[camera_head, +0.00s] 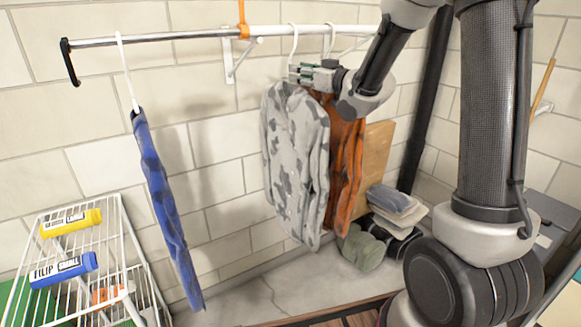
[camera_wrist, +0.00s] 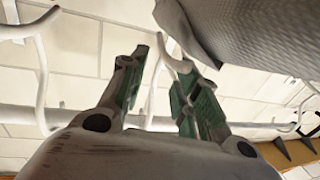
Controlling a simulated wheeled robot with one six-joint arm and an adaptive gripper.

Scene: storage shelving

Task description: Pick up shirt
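A grey patterned shirt (camera_head: 294,165) hangs on a white hanger from the rail (camera_head: 185,35) in the head view. An orange shirt (camera_head: 345,165) hangs close behind it on the right. A blue shirt (camera_head: 165,205) hangs apart at the left, edge-on. My gripper (camera_head: 303,74) is at the top of the grey shirt, by its hanger, below the rail. In the wrist view my gripper's fingers (camera_wrist: 162,85) are apart, with a white hanger part (camera_wrist: 172,62) between or just beyond them. Grey fabric (camera_wrist: 250,35) shows at upper right. Contact cannot be told.
A white wire rack (camera_head: 70,265) with yellow and blue boxes stands at lower left. Folded cloths (camera_head: 396,208) and a green rolled item (camera_head: 360,248) lie below the shirts, near a wooden board (camera_head: 376,160). The tiled wall is close behind the rail.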

